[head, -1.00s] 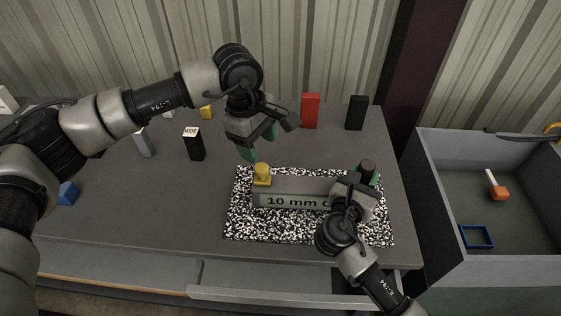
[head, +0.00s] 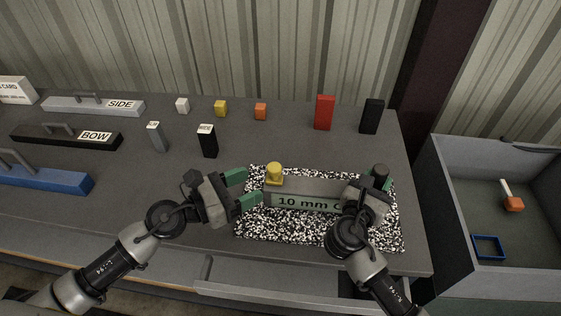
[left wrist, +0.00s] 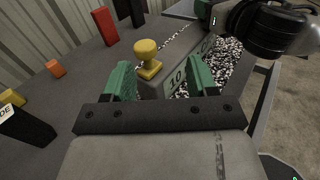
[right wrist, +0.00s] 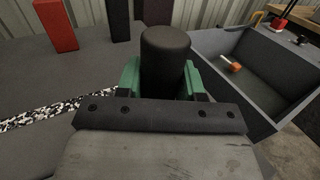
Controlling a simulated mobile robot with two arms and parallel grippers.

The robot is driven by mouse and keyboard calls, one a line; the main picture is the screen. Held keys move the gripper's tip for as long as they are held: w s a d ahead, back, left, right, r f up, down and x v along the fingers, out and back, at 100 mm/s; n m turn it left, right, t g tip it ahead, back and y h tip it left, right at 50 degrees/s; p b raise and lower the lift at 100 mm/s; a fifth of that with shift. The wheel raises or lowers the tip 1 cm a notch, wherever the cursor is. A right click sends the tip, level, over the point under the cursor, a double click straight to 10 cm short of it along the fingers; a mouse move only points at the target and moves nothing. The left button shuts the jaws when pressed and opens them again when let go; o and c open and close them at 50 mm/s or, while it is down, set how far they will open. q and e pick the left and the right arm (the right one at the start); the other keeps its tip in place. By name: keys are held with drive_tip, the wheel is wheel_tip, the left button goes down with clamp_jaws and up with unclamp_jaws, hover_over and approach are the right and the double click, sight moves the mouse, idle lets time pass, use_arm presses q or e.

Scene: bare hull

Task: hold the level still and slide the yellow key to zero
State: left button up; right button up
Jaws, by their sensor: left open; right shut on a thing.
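The level (head: 310,191) is a grey bar lettered "10 mm", lying on a black-and-white speckled mat (head: 290,232). The yellow key (head: 274,173), a knob on a square foot, stands upright at the level's left end; it also shows in the left wrist view (left wrist: 147,58). My left gripper (head: 242,190) is open beside the level's left end, its green fingers apart and pointing toward the key without visibly touching it. My right gripper (head: 378,181) is shut on the black post (right wrist: 165,55) at the level's right end. The right arm hides part of the lettering.
Blocks stand behind: red (head: 324,112), black (head: 371,116), orange (head: 260,111), yellow (head: 220,108), white (head: 182,105). Handled bars SIDE (head: 70,106), BOW (head: 50,137) and a blue one (head: 45,179) lie left. A grey bin (head: 440,200) stands right.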

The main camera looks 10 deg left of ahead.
sight(279, 164)
use_arm(q)
drive_tip(key=w+d, duration=0.2)
drive_tip(key=w+d+n+t, duration=0.1)
drive_tip(key=w+d, duration=0.1)
drive_tip(key=w, duration=0.1)
drive_tip(key=w+d+f+t+y, duration=0.1)
drive_tip(key=w+d, duration=0.1)
drive_tip(key=w, duration=0.1)
drive_tip(key=shift+w+d+n, duration=0.15)
drive_tip(key=shift+d+n, duration=0.05)
drive_tip(key=shift+n, duration=0.2)
